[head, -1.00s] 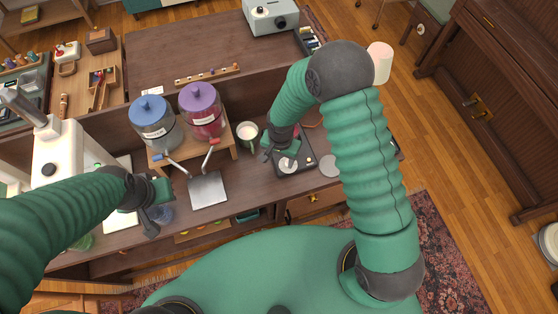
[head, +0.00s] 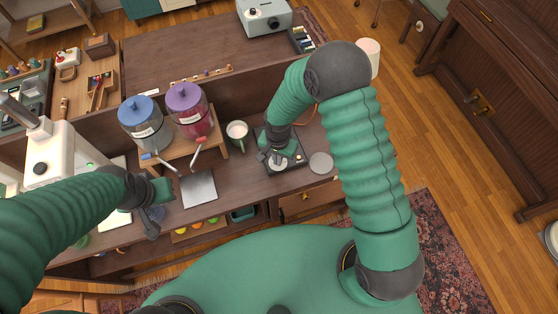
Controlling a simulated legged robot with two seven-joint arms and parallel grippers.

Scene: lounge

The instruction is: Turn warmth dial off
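A small black device (head: 298,161) with a pale round plate (head: 278,166) lies on the dark wooden desk, right of the middle. I cannot make out the warmth dial; my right gripper and forearm cover part of the device. My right gripper (head: 273,157) points down just above the device, by the far edge of the pale plate. Whether it touches anything, and how far apart its fingers are, is too small to tell. My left gripper (head: 152,222) hangs over the desk's front left, away from the device. Its finger opening is not clear.
A white mug (head: 237,131) stands left of the device, and a grey disc (head: 320,163) lies to its right. Blue-lidded (head: 142,125) and purple-lidded (head: 190,112) jars stand on a wooden stand farther left. A grey metal plate (head: 198,188) lies before them.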

